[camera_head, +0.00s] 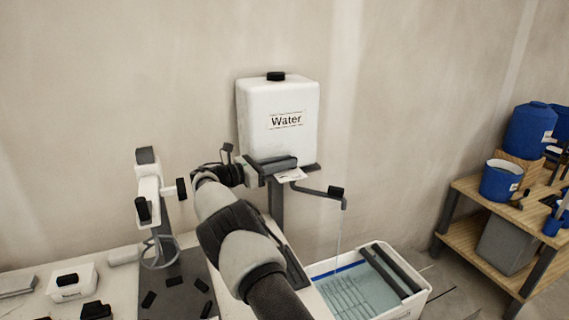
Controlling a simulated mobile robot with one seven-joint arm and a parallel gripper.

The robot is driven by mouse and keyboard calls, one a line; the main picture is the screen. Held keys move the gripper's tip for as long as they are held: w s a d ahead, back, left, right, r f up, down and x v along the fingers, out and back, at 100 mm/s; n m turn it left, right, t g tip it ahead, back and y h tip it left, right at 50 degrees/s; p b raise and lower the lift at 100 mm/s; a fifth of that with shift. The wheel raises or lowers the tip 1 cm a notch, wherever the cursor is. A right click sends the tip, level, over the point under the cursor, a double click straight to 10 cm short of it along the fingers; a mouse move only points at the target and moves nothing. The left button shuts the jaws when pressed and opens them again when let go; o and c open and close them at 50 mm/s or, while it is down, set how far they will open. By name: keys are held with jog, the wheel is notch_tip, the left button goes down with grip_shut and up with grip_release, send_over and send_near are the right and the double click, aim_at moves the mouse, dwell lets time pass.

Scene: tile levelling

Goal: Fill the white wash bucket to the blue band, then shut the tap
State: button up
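The white wash bucket (416,303) stands on the floor at the lower right, with clear bluish water (365,291) in it. A blue band (345,267) shows along its inner back wall. The water's surface looks close below the band; the exact gap is too small to tell. A thin stream (338,236) falls from the tap's spout (318,191) into the bucket. The tap has a black handle (336,191) on top. My gripper (274,164) is at the front of the white water tank (279,132), left of the tap handle and apart from it. Its fingers are not clearly visible.
A mixer stand (148,185) with a whisk is at the left on a white bench (110,260). A wooden shelf (466,187) with blue buckets (501,179) stands at the right. Dark grey rollers (391,268) span the wash bucket's right side. Floor between bucket and shelf is mostly clear.

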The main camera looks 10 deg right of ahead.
jog(key=o, duration=0.4)
jog(key=shift+o, duration=0.2)
jog(key=shift+r, duration=0.1)
notch_tip(320, 180, up, 10)
jog(key=shift+f+p, duration=0.1)
jog(key=shift+p, duration=0.25)
jog(key=shift+c, duration=0.4)
